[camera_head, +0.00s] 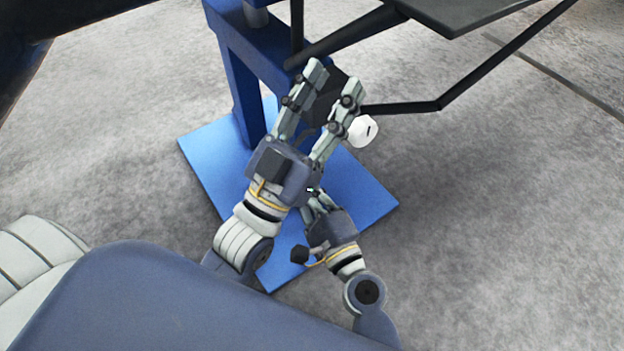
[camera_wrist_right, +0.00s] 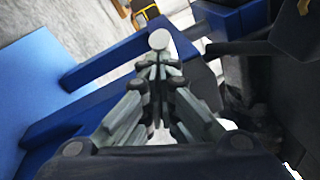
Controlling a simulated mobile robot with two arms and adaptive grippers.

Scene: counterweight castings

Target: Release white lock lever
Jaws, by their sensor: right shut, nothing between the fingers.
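A white rounded knob with a dark mark, which looks like the end of the white lock lever (camera_head: 362,131), shows in the head view beside the right finger of my left gripper (camera_head: 334,82). That gripper is open, its fingers on either side of a dark part of the blue stand; I cannot tell whether it touches. My right gripper (camera_head: 317,197) is lower, partly hidden behind the left one. In the right wrist view its fingers (camera_wrist_right: 158,66) are shut and empty. A pale round disc (camera_wrist_right: 158,39) shows just past the fingertips; contact is unclear.
A blue post (camera_head: 238,75) rises from a blue base plate (camera_head: 215,160) on the grey floor. Black bars (camera_head: 400,108) and a dark panel (camera_head: 460,12) extend to the upper right. Open floor (camera_head: 500,250) lies to the right.

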